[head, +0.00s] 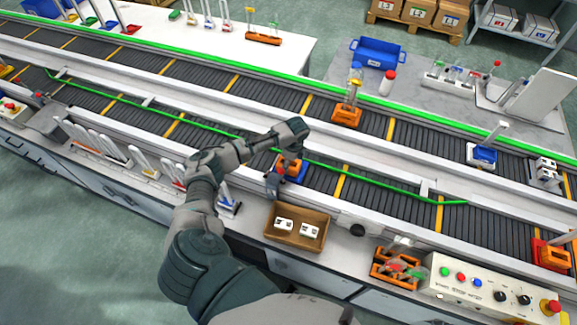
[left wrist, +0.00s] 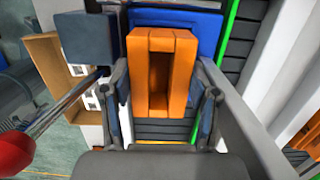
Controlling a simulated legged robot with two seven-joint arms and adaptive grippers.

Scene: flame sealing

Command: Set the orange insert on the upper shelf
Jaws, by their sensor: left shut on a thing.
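An orange insert (head: 293,168), a block with an open slot, is at my left gripper (head: 286,166) over the near conveyor lane. In the left wrist view the insert (left wrist: 183,75) sits between the two fingers of my left gripper (left wrist: 160,105), which is shut on it. A blue holder (left wrist: 205,30) lies right behind or under the insert; I cannot tell whether they touch. My arm hides part of the insert in the head view. I cannot tell which surface is the upper shelf. My right gripper is not in view.
A brown box (head: 297,227) with white pieces stands in front of the conveyor. Another orange carrier (head: 346,115) and a blue-white one (head: 482,154) sit on the far lane. A control panel (head: 490,287) is at lower right.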

